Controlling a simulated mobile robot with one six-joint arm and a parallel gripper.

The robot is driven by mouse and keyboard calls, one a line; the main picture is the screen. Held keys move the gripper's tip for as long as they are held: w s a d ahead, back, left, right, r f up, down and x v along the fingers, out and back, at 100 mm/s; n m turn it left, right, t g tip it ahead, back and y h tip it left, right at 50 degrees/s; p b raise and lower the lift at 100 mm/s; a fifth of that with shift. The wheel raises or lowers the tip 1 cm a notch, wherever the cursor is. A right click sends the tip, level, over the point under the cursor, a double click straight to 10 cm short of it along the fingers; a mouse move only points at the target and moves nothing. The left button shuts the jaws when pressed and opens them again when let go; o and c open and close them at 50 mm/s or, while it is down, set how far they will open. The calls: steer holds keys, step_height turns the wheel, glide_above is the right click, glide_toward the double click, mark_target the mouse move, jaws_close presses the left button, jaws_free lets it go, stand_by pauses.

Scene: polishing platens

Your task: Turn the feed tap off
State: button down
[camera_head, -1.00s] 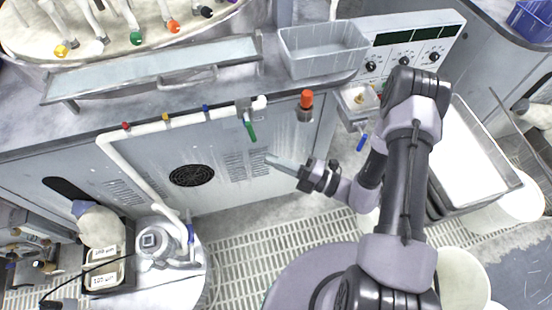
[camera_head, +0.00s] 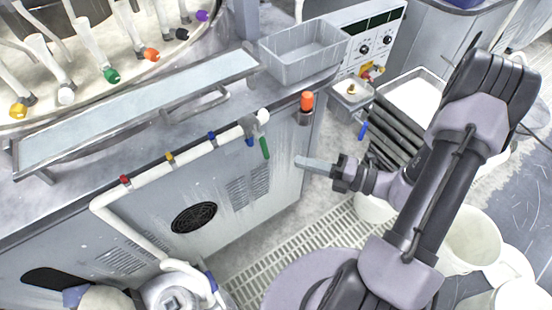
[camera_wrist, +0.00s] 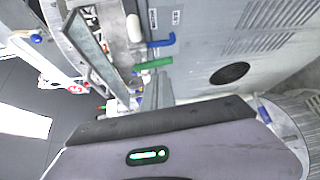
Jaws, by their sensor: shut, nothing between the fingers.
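A tap with a green handle (camera_head: 265,147) sits at the right end of a white pipe (camera_head: 190,153) along the front of the grey cabinet. Its handle hangs down, across the pipe. In the wrist view the green handle (camera_wrist: 153,64) shows just beyond my fingertips, beside a blue lever (camera_wrist: 160,43). My gripper (camera_head: 302,162) is shut and empty, its fingers pointing left toward the green handle. A gap shows between them in the head view. In the wrist view my gripper (camera_wrist: 157,88) appears below the handle; contact there is not clear.
An orange knob (camera_head: 306,101) projects right of the tap. A second blue lever (camera_head: 362,131) hangs under a small metal tray. A grey bin (camera_head: 300,65) and a long tray (camera_head: 130,110) lie on the bench above.

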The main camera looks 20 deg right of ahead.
mark_target(266, 155)
steer(key=b+x, duration=0.2)
steer(key=x, duration=0.5)
steer(key=shift+w, duration=0.1)
steer(key=shift+a, duration=0.1)
steer(key=shift+a+r, duration=0.1)
steer(key=shift+a, duration=0.25)
steer(key=shift+a+p, duration=0.15)
steer(key=shift+p, duration=0.15)
